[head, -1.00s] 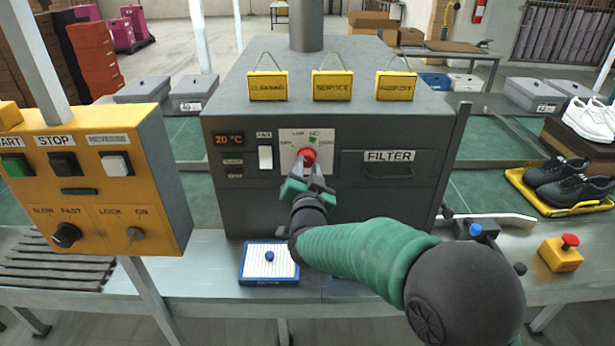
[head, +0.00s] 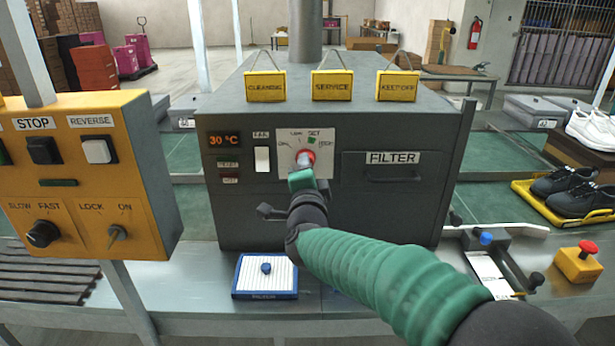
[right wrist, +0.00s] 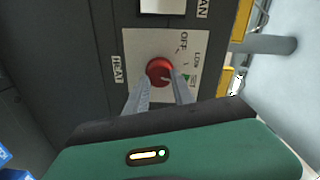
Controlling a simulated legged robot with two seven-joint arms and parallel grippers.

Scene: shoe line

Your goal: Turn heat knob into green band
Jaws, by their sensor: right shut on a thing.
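The red heat knob (head: 305,157) sits on a pale dial plate on the front of the grey oven box (head: 390,220). The plate is marked OFF, LOW, SET and HIGH, and a small green band (head: 312,140) lies at SET. My right gripper (head: 304,168) is shut on the knob. In the right wrist view, its two fingers flank the red knob (right wrist: 159,71), with the green band (right wrist: 192,82) just beside one finger. The knob's pointer direction is hard to make out. The display (head: 225,139) reads 30 °C. My left gripper is not in view.
A white FAN switch (head: 262,159) is left of the dial, and a FILTER drawer (head: 392,166) is right. An orange control box (head: 85,175) is at left. A blue-framed tray (head: 265,276) lies on the bench below.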

